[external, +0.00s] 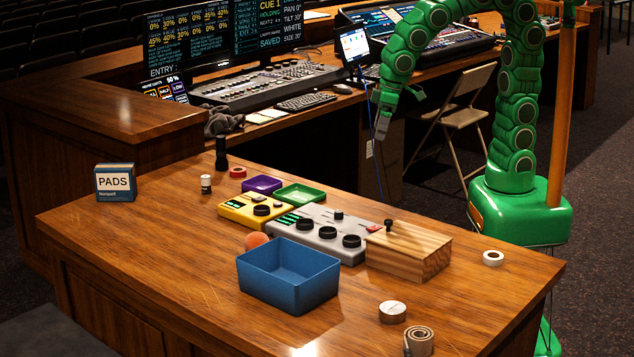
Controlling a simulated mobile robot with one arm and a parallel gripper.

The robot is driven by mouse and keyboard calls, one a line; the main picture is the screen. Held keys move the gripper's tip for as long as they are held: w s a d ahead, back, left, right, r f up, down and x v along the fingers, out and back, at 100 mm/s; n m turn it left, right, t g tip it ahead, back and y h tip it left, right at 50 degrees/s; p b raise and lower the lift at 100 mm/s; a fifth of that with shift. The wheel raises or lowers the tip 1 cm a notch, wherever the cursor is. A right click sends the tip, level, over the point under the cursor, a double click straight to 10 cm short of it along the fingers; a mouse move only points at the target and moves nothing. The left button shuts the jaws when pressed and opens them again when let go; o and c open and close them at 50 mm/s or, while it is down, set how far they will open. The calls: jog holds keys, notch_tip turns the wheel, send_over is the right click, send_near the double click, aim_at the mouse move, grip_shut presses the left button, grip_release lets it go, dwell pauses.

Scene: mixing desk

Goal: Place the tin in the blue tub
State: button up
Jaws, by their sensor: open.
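The blue tub (290,290) stands on the wooden desk near its front, its open top facing up. The visible part of its inside is empty. A short round container with a pale top (392,312), which looks like the tin, stands on the desk to the right of the tub, apart from it. My gripper (381,130) hangs from the green arm, pointing down, beyond the desk's back edge and well away from both. It is open, and nothing shows in it.
An orange ball (256,240), a yellow box (254,211), a grey control box (318,232) and a wooden block (409,250) stand behind the tub. A rolled strap (418,341) and white ring (493,258) lie at right. The desk's left front is clear.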

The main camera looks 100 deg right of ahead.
jog(key=w+a+f+n+t, duration=0.1)
jog(key=w+a+f, duration=0.2)
jog(key=w+a, duration=0.65)
jog(key=n+y, duration=0.2)
jog(key=n, duration=0.5)
send_near(394, 307)
notch_tip(394, 307, down, 2)
jog(key=shift+w+x, duration=0.15)
jog(key=shift+x, duration=1.8)
jog(key=shift+w+x, duration=0.2)
jog(key=shift+x, duration=1.75)
jog(key=shift+r, duration=0.1)
jog(key=shift+c, duration=0.2)
